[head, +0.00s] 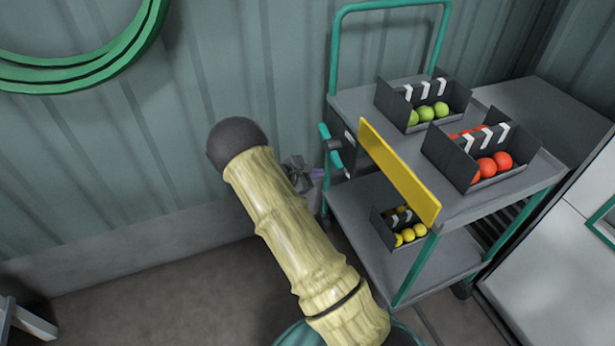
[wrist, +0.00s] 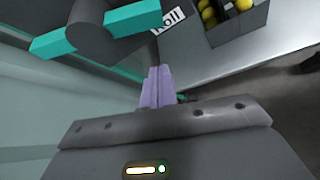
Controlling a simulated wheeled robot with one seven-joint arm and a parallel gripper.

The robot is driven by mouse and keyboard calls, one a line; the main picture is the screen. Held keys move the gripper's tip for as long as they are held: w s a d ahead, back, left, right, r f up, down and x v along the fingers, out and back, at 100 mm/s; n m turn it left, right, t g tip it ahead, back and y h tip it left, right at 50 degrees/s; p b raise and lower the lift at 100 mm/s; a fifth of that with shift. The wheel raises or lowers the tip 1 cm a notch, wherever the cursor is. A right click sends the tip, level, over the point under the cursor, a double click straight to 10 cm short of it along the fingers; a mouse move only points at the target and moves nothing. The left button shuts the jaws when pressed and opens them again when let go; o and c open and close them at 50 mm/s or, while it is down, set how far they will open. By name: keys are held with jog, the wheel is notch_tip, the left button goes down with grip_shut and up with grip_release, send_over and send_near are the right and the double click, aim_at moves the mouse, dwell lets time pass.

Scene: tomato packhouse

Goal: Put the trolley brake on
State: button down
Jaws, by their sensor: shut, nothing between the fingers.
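The trolley (head: 350,205) has a teal frame and grey shelves and stands right of centre in the head view. On its left end is a teal lever (head: 325,132) on a dark round hub (head: 335,145). The lever also shows large at the top left of the wrist view (wrist: 133,17), its middle covered by the hub (wrist: 92,32). A label with lettering (wrist: 168,18) is beside it. My gripper (head: 318,173) is shut and empty, just below the lever in the head view. Its purple fingertips (wrist: 158,72) appear apart from the lever in the wrist view. My arm hides part of the floor.
A yellow plate (head: 400,172) juts along the trolley's near side. Dark crates of green (head: 392,101) and red tomatoes (head: 449,168) stand on the top shelf. A crate of yellow tomatoes (head: 385,232) is below. The corrugated wall (head: 235,60) is close behind; a green hose (head: 110,68) hangs left.

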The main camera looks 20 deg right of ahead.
aim_at(330, 146)
jog(key=d, duration=0.1)
jog(key=d+r, duration=0.1)
jog(key=d+r+b, duration=0.1)
jog(key=d, duration=0.1)
jog(key=shift+s, duration=0.4)
jog(key=shift+r+p, duration=0.15)
jog(key=shift+p, duration=0.15)
